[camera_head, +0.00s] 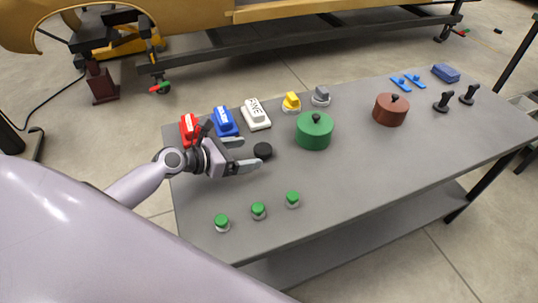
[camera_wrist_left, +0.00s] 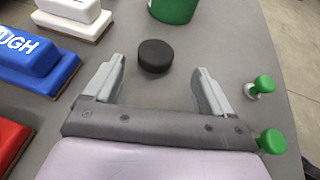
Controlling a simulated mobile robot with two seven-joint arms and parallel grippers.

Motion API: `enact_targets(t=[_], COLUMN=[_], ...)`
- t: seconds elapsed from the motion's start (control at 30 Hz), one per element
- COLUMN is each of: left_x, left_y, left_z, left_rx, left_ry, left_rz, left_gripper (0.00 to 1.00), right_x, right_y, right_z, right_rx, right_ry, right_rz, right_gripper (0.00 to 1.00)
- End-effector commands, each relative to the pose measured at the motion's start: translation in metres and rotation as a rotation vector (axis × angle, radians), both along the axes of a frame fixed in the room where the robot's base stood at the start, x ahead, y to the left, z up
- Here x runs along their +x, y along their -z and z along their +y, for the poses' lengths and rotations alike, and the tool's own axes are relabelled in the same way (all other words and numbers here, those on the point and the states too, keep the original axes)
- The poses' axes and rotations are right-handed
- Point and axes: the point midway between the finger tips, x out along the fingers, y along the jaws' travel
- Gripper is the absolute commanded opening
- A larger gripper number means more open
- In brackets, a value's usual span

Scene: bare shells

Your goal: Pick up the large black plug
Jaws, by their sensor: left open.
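The large black plug (camera_head: 263,150) is a short black disc lying flat on the grey table, left of the green pot. It also shows in the left wrist view (camera_wrist_left: 155,56), just beyond the fingertips and between their lines. My left gripper (camera_head: 247,155) is open and empty, with its fingers pointing toward the plug; the two fingers (camera_wrist_left: 154,80) show apart in the left wrist view. The gripper does not appear to touch the plug. My right gripper is not in view.
Red (camera_head: 189,129), blue (camera_head: 225,122) and white (camera_head: 256,114) blocks stand along the back edge. A green pot (camera_head: 314,132) is right of the plug. Green-topped small plugs (camera_head: 258,211) line the front. A brown pot (camera_head: 390,111) stands farther right. Table (camera_head: 350,175) front-right is clear.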

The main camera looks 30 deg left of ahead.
Motion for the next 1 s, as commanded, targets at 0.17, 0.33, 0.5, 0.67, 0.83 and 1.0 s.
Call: enact_targets(t=[0.17, 0.33, 0.5, 0.67, 0.83, 1.0], left_x=[0.013, 0.026, 0.045, 0.056, 0.058, 0.057], left_y=[0.005, 0.011, 0.019, 0.024, 0.024, 0.024], left_z=[-0.007, -0.012, -0.019, -0.026, -0.027, -0.027], left_rx=[0.001, 0.000, 0.000, 0.001, 0.002, 0.001], left_ry=[0.001, 0.002, 0.002, 0.003, 0.003, 0.003], left_rz=[-0.003, -0.003, -0.003, -0.001, -0.001, -0.001], left_gripper=[0.84, 0.84, 0.84, 0.84, 0.84, 0.68], right_x=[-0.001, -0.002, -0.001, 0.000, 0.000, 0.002], right_y=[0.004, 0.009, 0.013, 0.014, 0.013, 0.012], right_z=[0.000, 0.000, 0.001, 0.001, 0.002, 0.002], right_rx=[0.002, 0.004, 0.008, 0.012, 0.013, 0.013], right_ry=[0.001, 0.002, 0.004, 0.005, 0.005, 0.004], right_rz=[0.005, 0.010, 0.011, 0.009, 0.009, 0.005], right_gripper=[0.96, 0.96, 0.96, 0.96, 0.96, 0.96])
